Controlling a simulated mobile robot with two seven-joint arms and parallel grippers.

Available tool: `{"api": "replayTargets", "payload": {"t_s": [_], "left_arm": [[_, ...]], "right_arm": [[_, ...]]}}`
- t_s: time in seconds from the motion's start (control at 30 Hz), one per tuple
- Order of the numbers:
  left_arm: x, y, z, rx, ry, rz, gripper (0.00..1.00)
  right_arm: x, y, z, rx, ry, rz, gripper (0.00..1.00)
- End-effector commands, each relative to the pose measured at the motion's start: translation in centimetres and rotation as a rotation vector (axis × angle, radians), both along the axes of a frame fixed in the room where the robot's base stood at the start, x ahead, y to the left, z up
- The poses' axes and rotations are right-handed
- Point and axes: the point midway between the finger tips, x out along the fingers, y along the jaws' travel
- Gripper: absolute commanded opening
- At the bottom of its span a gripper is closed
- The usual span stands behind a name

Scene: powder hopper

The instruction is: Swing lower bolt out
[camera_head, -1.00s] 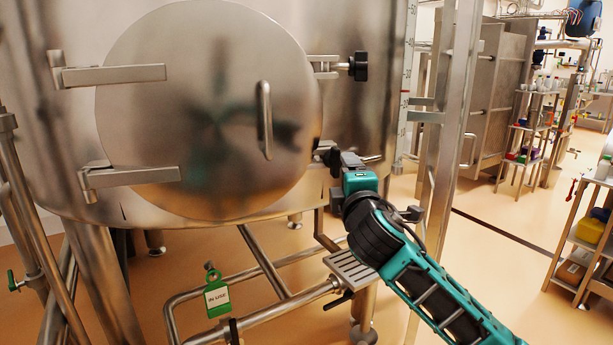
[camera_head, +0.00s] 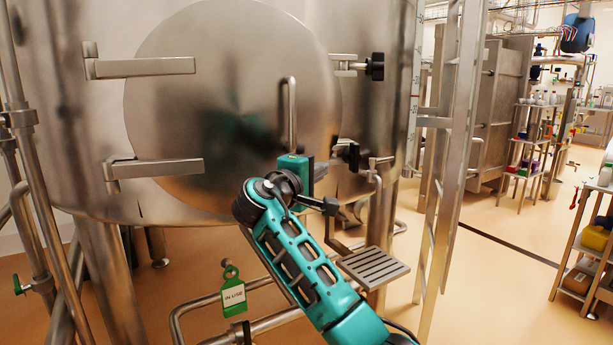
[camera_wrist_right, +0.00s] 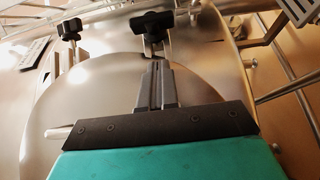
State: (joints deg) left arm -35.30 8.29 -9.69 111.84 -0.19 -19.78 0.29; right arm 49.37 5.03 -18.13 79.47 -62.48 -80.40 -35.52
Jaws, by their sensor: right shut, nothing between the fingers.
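The round steel door (camera_head: 225,110) of the hopper is closed. The lower bolt (camera_head: 352,155), with a dark knob, sits at the door's lower right edge, partly hidden by my right gripper. The upper bolt (camera_head: 375,67) has a black knob and lies level across the upper right edge. My right gripper (camera_head: 325,165) is just left of the lower bolt, in front of the door. In the right wrist view its fingers (camera_wrist_right: 157,70) are shut and empty, pointing at a black knob (camera_wrist_right: 152,24), apparently the lower bolt's. Contact cannot be told. My left gripper is out of view.
A vertical door handle (camera_head: 291,112) stands just above my right gripper. Two hinge arms (camera_head: 155,168) are at the left. A grated step (camera_head: 372,267), pipes and a green "IN USE" tag (camera_head: 233,292) lie below. A steel ladder frame (camera_head: 440,150) stands to the right.

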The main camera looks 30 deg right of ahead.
Motion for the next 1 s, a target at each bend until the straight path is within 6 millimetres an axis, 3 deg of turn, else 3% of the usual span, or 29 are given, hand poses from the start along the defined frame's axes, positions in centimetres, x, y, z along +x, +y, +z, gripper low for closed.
{"api": "replayTargets", "payload": {"t_s": [0.17, 0.4, 1.0], "left_arm": [[0.0, 0.0, 0.2, 0.001, -0.002, 0.000, 0.43], [-0.1, 0.4, 0.2, 0.005, -0.002, 0.006, 0.43], [-0.6, 0.4, 0.0, 0.007, 0.014, 0.007, 0.43]], "right_arm": [[2.0, -3.3, 0.1, -0.001, 0.002, -0.002, 0.00], [1.2, -6.3, 0.0, 0.000, 0.000, 0.000, 0.00], [1.0, -7.1, 0.0, -0.001, 0.001, 0.012, 0.00]]}}
